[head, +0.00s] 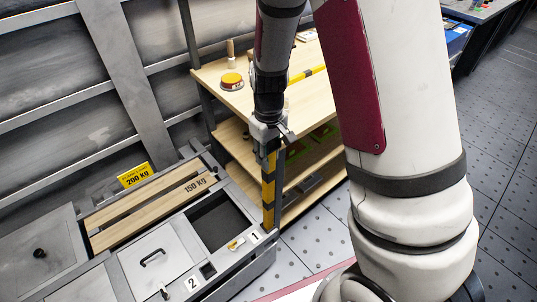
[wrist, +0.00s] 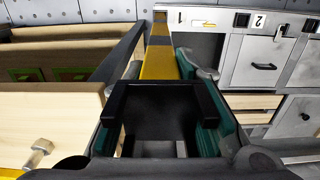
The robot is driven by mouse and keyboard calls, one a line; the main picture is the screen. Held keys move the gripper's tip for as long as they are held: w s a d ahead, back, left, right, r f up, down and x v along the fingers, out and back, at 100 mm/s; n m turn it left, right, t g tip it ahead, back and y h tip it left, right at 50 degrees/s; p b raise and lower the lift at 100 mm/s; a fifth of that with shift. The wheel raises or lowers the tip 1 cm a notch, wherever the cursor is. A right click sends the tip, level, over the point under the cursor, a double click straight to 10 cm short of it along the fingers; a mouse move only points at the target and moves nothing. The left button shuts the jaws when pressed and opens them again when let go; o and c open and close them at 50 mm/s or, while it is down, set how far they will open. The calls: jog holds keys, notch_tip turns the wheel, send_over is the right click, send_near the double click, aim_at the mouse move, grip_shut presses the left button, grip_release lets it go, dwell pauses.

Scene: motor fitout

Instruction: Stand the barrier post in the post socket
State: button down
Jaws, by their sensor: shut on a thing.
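The barrier post (head: 268,190) is yellow with black bands. My gripper (head: 268,140) is shut on its upper part and holds it about upright at the right end of the grey fitout unit. In the wrist view the post (wrist: 160,62) runs away from between my fingers (wrist: 160,85), its far end beside the label "1". Whether the lower end is in a socket or just in front of the unit cannot be told. A square dark opening (head: 208,270) by the label "2" looks like a socket; it also shows in the wrist view (wrist: 241,19). Any opening by "1" is hidden.
The grey unit (head: 262,262) has a dark open bin (head: 215,222), a handled lid (head: 155,262) and wooden slats (head: 150,210). A wooden shelf bench (head: 222,82) stands close behind the post, with a yellow-black striped piece (head: 308,74) on top. Perforated floor lies clear to the right.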

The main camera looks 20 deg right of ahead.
jog(key=shift+f+b, duration=0.35)
jog(key=shift+f, duration=0.25)
dwell(1.4)
jog(key=c, duration=1.2)
grip_release()
notch_tip(320, 180, up, 12)
jog(key=shift+r, duration=0.1)
